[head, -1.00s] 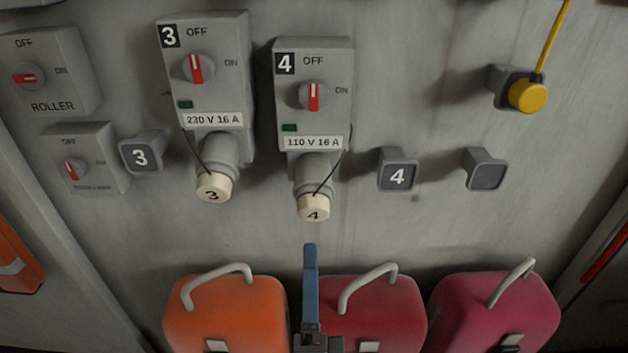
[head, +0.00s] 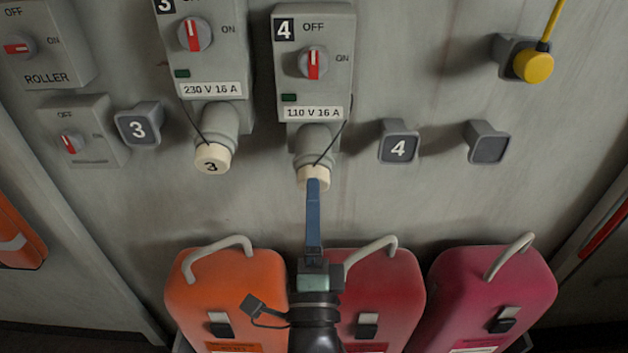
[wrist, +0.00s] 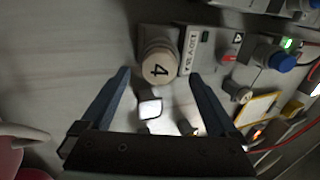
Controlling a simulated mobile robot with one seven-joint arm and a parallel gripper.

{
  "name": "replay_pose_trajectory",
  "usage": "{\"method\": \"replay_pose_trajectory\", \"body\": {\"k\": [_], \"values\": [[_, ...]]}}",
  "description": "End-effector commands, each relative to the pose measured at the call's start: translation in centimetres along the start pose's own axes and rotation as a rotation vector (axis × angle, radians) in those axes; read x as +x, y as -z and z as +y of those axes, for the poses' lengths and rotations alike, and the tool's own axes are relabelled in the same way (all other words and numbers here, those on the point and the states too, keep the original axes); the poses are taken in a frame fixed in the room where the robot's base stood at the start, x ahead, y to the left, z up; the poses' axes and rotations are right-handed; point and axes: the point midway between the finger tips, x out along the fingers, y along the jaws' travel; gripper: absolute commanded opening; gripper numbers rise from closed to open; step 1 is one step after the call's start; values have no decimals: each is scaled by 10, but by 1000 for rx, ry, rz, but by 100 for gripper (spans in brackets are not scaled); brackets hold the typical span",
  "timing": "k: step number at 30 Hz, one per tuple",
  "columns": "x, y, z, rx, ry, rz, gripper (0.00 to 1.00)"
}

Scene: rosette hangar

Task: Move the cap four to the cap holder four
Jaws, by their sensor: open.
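Cap four (head: 313,172) is a cream cap on the downward socket under the box marked 4 (head: 313,65). A thin dark cord runs from it up to the box. In the wrist view the cap (wrist: 157,70) shows its number 4, ahead of the fingers and between their lines. My gripper (head: 313,185) is open and empty, and its blue finger hides part of the cap in the head view. The wrist view shows both fingers (wrist: 157,80) apart; contact with the cap cannot be told. Cap holder four (head: 398,147) is a grey square peg marked 4, right of the socket, with nothing on it.
Box 3 with its cream cap (head: 212,158) is at left, beside holder 3 (head: 139,127). A blank holder (head: 488,146) and a yellow cap (head: 533,66) on a cord are at right. Orange (head: 228,290), red (head: 385,300) and magenta (head: 495,295) cases stand below.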

Motion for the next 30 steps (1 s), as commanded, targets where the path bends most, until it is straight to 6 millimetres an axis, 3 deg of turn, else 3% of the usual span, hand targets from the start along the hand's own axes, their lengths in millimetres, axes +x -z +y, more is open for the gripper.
{"method": "replay_pose_trajectory", "body": {"k": [9,30], "values": [[29,1,2,1,2,2,95],[33,1,0,-2,0,1,95]]}}
